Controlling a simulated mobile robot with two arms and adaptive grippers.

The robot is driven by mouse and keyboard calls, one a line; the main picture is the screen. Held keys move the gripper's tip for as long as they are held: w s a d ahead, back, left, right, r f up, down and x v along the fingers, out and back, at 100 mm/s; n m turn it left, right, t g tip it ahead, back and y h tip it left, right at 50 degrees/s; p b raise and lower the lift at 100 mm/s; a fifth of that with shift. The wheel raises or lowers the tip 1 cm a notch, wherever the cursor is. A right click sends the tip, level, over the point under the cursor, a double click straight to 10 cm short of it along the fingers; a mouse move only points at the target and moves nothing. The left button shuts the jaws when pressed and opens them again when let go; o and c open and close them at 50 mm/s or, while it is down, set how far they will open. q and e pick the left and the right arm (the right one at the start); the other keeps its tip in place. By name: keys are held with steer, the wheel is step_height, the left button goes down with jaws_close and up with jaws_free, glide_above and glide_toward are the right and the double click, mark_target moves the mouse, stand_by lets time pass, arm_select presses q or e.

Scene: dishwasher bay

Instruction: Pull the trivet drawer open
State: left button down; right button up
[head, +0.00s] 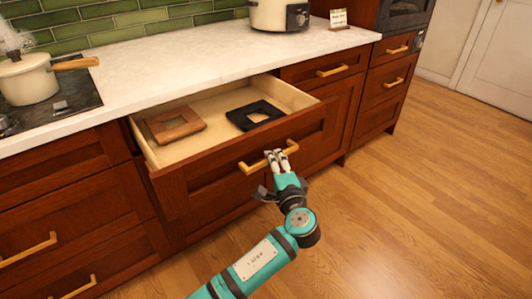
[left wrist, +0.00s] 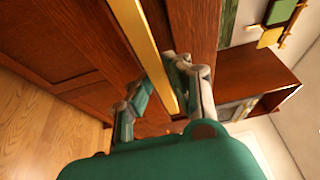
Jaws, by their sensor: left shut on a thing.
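The trivet drawer (head: 190,186) is pulled well out from the counter in the head view. A brown wooden trivet (head: 175,125) and a black square trivet (head: 255,115) lie inside it. My left gripper (head: 277,158) is shut on the brass bar handle (head: 252,167), towards the handle's right end. In the left wrist view the handle (left wrist: 155,50) runs between the fingers of my left gripper (left wrist: 158,90). My right gripper is in neither view.
A pot (head: 28,80) sits on the hob at left. A cooker (head: 280,14) and a small card (head: 338,18) stand on the white counter (head: 190,60). Other closed drawers flank this one. The wooden floor (head: 430,190) at right is clear.

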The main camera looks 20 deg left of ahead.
arm_select(q)
steer(key=s+d, duration=0.2)
steer(key=d, duration=0.1)
steer(key=shift+s+d+f, duration=0.1)
steer(key=shift+s+d, duration=0.05)
steer(key=shift+s, duration=0.2)
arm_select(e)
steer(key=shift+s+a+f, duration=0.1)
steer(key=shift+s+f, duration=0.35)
arm_select(q)
steer(key=c, duration=1.3)
jaws_free()
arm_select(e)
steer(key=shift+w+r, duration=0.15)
arm_select(q)
steer(key=v, duration=1.2)
